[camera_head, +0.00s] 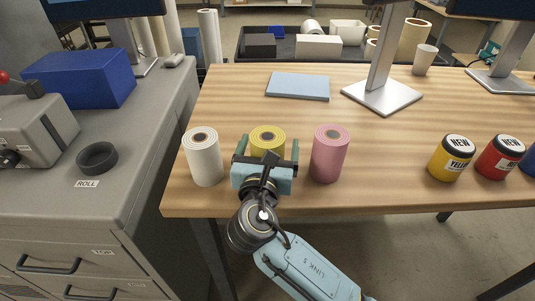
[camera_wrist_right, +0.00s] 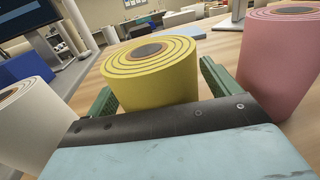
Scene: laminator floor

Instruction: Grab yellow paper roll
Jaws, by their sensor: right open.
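The yellow paper roll (camera_head: 267,137) stands upright on the wooden table between a white roll (camera_head: 204,160) and a pink roll (camera_head: 328,155). My right gripper (camera_head: 267,158) is in front of it and hides its lower part in the head view. In the right wrist view the yellow roll (camera_wrist_right: 152,72) stands between the two green fingers of my right gripper (camera_wrist_right: 155,88), which are open, one on each side. I cannot tell whether the fingers touch it. My left gripper is not in view.
The white and pink rolls stand close on either side. A monitor stand (camera_head: 381,96) and a blue-grey folder (camera_head: 298,86) are behind. Yellow (camera_head: 450,160) and red (camera_head: 498,160) jars stand at the right. A grey cabinet (camera_head: 130,150) with a black ring (camera_head: 97,157) is at the left.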

